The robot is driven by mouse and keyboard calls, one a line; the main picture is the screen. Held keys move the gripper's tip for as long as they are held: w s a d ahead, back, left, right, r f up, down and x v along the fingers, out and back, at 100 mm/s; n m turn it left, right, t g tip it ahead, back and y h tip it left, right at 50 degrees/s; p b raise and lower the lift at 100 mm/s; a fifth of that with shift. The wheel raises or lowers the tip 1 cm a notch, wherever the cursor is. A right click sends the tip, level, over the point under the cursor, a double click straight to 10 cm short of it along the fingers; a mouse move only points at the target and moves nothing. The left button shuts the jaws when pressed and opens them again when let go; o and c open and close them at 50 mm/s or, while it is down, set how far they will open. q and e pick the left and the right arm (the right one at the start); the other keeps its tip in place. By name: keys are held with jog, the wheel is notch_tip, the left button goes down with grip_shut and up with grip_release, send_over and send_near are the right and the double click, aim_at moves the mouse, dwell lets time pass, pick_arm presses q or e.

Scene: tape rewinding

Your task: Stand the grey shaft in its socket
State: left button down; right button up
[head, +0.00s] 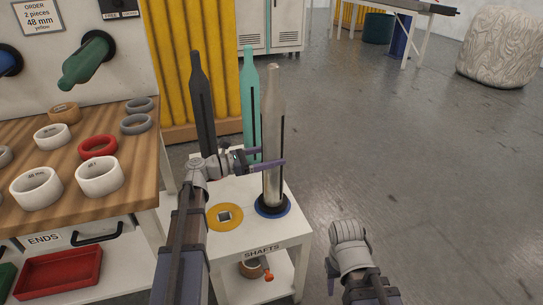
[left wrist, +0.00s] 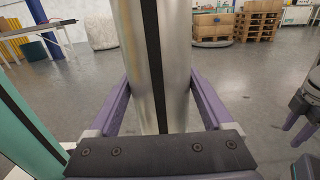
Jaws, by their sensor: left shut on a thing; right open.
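The grey shaft (head: 271,110), a tall metallic bar with a dark slot and a narrow top, stands upright on the small white table. Its lower end meets a black collar on a blue ring (head: 259,209); I cannot tell how deep it sits. My left gripper (head: 272,162) is shut on the shaft at about mid-height. In the left wrist view the shaft (left wrist: 178,60) runs between the two purple fingers. A yellow ring with an empty square socket (head: 225,217) lies to the left. My right gripper (head: 331,276) is open and empty, low at the right of the table.
A dark shaft (head: 203,110) and a teal shaft (head: 250,90) stand upright at the back of the white table (head: 287,232), close to the grey shaft. A wooden bench (head: 70,180) with several tape rolls is at the left. The floor at the right is clear.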

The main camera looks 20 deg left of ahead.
pick_arm(q)
jog(key=shift+f+b, duration=0.4)
jog(key=shift+c, duration=0.5)
grip_release()
jog(key=shift+o, duration=0.5)
jog(key=shift+f, duration=0.1)
jog(key=v, duration=0.7)
jog(key=shift+s+a, duration=0.25)
jog(key=shift+a, duration=0.1)
